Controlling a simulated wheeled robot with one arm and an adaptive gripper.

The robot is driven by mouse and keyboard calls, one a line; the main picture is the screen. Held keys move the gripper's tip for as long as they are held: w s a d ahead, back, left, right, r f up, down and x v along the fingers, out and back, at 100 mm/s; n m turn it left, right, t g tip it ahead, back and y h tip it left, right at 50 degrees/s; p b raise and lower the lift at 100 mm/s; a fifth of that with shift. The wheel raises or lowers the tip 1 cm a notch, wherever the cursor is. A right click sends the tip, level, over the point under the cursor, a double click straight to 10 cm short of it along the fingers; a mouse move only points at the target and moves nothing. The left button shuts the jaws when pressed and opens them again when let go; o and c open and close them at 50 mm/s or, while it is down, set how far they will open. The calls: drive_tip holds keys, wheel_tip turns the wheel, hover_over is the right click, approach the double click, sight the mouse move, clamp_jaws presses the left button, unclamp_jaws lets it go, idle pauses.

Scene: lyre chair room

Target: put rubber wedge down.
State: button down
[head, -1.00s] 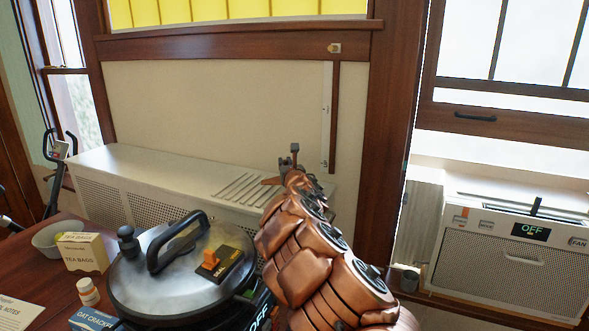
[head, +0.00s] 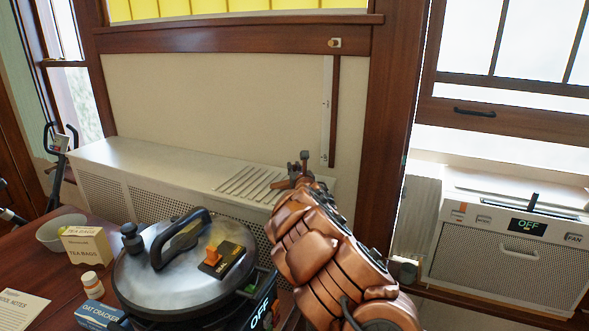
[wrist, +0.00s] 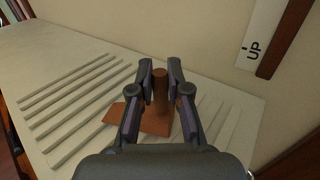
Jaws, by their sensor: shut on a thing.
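The rubber wedge (wrist: 155,120) is reddish brown, with a flat base and an upright round peg. In the wrist view my gripper (wrist: 160,75) is shut on the peg, one finger on each side. The base is below the fingers, over the slatted top of the pale radiator cover (wrist: 75,62). I cannot tell whether the base touches the slats. In the head view my gripper (head: 300,168) is small, at the far end of my copper arm, over the right part of the radiator cover (head: 165,158). The arm hides part of that end.
A pressure cooker (head: 150,275) stands on the wooden table (head: 50,275) at front left, close to my arm. A tea bags box (head: 88,247), bowl and small bottle are near it. A wall rises behind the radiator cover. The cover's left top is clear.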

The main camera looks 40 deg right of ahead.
drive_tip(key=shift+f, duration=0.15)
drive_tip(key=c, duration=1.1)
unclamp_jaws()
drive_tip(key=shift+c, duration=0.2)
drive_tip(key=shift+r, duration=0.3)
drive_tip(key=shift+s+a+f, duration=0.1)
drive_tip(key=shift+s+f, duration=0.05)
drive_tip(key=shift+s, duration=0.05)
drive_tip(key=shift+v, duration=0.85)
drive_tip(key=b+v, duration=0.2)
drive_tip(key=v, duration=0.5)
drive_tip(key=shift+s+a+f, duration=0.1)
drive_tip(key=shift+s+a, duration=0.05)
drive_tip(key=shift+s, duration=0.2)
drive_tip(key=shift+v, duration=1.05)
